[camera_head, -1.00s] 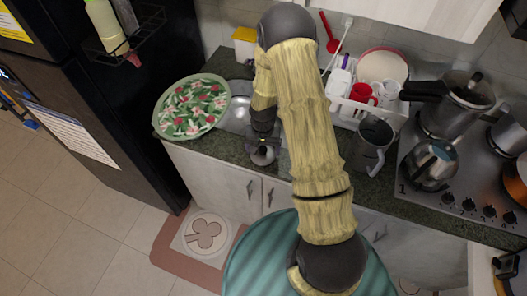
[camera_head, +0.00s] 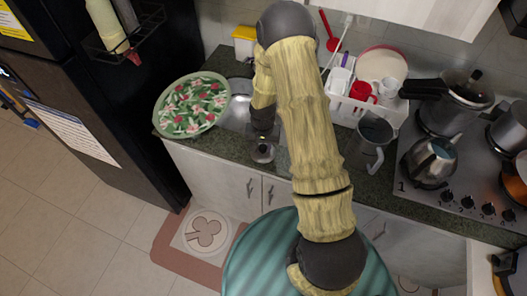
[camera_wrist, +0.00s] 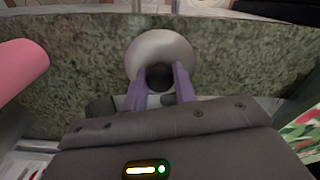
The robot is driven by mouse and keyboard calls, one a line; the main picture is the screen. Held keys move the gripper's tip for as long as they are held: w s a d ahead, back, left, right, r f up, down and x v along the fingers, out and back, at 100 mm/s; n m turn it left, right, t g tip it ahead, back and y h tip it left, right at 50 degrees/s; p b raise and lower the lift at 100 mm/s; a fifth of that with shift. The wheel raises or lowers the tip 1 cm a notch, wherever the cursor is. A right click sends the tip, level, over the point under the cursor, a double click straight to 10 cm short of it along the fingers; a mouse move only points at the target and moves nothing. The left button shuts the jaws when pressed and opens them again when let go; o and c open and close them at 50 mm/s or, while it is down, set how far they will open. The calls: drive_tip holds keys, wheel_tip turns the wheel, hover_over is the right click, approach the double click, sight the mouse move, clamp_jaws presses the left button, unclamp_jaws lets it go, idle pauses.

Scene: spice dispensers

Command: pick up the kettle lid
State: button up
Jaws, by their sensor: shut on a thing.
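The kettle lid (camera_wrist: 160,44) is a round, pale metallic disc with a dark knob in its middle. In the wrist view it is just beyond my purple fingers. My gripper (camera_wrist: 160,77) is shut on the lid's knob, one finger at each side. In the head view the lid (camera_head: 263,153) shows below my gripper (camera_head: 262,139), near the counter's front edge by the sink. I cannot tell whether it touches the counter. The metallic kettle (camera_head: 430,163) stands on the stove at the right.
A floral plate (camera_head: 192,105) is left of my gripper. A grey jug (camera_head: 371,143) and a white dish rack (camera_head: 352,108) are to the right. A pressure cooker (camera_head: 452,103) stands on the stove (camera_head: 462,187). The granite counter (camera_head: 215,153) is narrow in front.

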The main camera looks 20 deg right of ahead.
sight(263, 147)
drive_tip(key=shift+s+f, duration=0.25)
drive_tip(key=shift+w+r, duration=0.1)
drive_tip(key=shift+r, duration=0.15)
wheel_tip(263, 147, up, 10)
drive_tip(key=b, duration=0.2)
drive_tip(key=shift+w+f+b, duration=0.1)
drive_tip(key=shift+f+b, duration=0.1)
drive_tip(key=shift+b, duration=0.2)
drive_tip(key=w+r+n+p, duration=0.4)
drive_tip(key=w+r+p, duration=0.1)
drive_tip(key=r, duration=0.6)
drive_tip(key=shift+w+n, duration=0.4)
drive_tip(key=shift+w, duration=0.35)
